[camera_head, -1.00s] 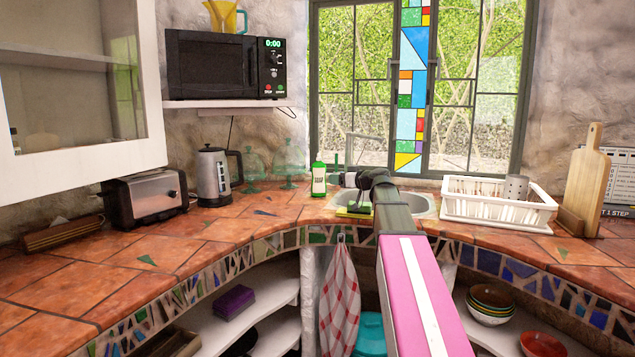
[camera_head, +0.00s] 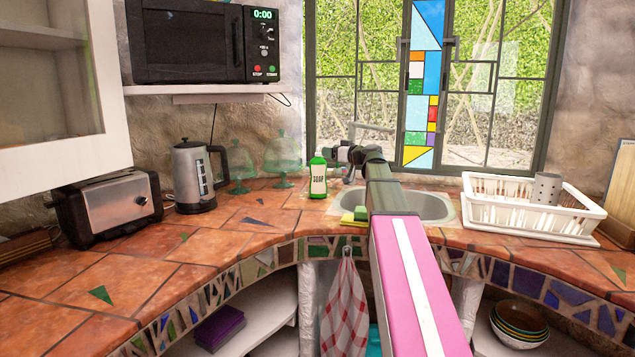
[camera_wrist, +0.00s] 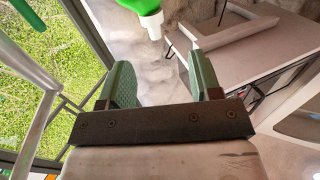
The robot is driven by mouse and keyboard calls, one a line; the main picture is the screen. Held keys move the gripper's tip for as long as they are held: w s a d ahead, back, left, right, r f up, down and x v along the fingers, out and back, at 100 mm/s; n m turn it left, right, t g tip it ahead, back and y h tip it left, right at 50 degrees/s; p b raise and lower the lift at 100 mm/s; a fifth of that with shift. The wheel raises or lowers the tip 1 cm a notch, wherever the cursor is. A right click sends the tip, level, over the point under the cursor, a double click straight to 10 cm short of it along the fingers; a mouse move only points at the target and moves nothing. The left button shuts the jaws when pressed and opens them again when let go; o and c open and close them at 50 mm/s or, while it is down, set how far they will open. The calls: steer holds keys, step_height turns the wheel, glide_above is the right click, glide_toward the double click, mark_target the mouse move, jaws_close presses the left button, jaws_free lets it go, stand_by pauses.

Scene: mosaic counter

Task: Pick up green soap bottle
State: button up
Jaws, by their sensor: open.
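The green soap bottle (camera_head: 318,178), with a white label reading SOAP, stands upright on the counter just left of the sink in the head view. My gripper (camera_head: 330,155) is at the end of my outstretched arm, close to the bottle's top right side. In the wrist view, the bottle's green top and pale nozzle (camera_wrist: 152,24) show at the upper edge, beyond and roughly between the fingers. My gripper (camera_wrist: 160,80) is open, with its two green padded fingers apart and nothing between them. Most of the bottle is outside the wrist view.
The sink (camera_head: 425,206) with its faucet lies right of the bottle. A sponge (camera_head: 354,218) lies in front. Glass stands (camera_head: 283,158) and a kettle (camera_head: 196,178) are to the left. A white dish rack (camera_head: 530,212) is at right. The window is behind.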

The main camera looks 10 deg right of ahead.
steer(key=x, duration=0.9)
steer(key=shift+w+d, duration=0.1)
steer(key=shift+w, duration=0.25)
jaws_close()
